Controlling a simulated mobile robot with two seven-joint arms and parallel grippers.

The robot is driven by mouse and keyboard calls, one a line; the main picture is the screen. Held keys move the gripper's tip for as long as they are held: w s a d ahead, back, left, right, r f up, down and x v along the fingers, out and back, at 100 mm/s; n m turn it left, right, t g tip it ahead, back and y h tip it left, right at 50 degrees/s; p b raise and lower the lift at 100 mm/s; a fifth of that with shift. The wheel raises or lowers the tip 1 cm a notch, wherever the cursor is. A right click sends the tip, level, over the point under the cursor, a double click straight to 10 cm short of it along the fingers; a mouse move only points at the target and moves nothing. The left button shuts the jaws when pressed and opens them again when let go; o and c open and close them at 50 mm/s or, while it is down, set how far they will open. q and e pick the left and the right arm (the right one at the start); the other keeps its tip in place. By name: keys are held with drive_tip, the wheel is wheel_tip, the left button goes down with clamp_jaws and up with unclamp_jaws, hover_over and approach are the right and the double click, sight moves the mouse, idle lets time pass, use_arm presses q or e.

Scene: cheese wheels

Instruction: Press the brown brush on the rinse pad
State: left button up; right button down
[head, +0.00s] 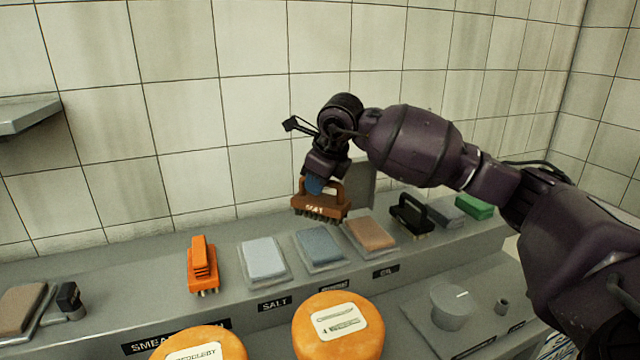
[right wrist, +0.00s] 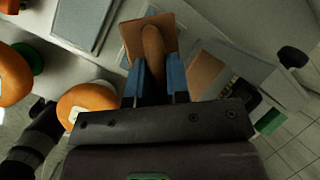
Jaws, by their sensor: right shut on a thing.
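The brown brush (head: 318,207) has a handle on top, dark bristles below and a small label on its side. My right gripper (head: 322,182) is shut on its handle and holds it above the ledge, bristles down, behind the pads. In the right wrist view the brush (right wrist: 151,38) sits between the blue fingertips (right wrist: 157,80). Below and in front of it are a light blue pad (head: 264,258), a blue pad (head: 320,245) and a brown pad (head: 370,233). The blue pad's label is too small to read surely.
An orange brush (head: 202,265) stands left of the pads and a black brush (head: 410,214) right of them. A green block (head: 474,207) lies farther right. Orange cheese wheels (head: 338,335) stand in front. A tiled wall (head: 180,110) is behind the ledge.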

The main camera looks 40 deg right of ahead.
sight(314, 197)
drive_tip(key=shift+n, duration=0.3)
drive_tip(key=shift+w+a, duration=0.15)
drive_tip(key=shift+a, duration=0.2)
drive_tip(key=shift+d+f+b, duration=0.15)
drive_tip(key=shift+f+b, duration=0.2)
drive_tip(key=shift+f, duration=0.5)
drive_tip(key=shift+f+b, duration=0.3)
drive_tip(key=shift+f, duration=0.45)
wheel_tip(314, 197, down, 2)
drive_tip(key=shift+f+b, duration=0.1)
drive_tip(key=shift+b, duration=0.3)
drive_tip(key=shift+f, duration=0.3)
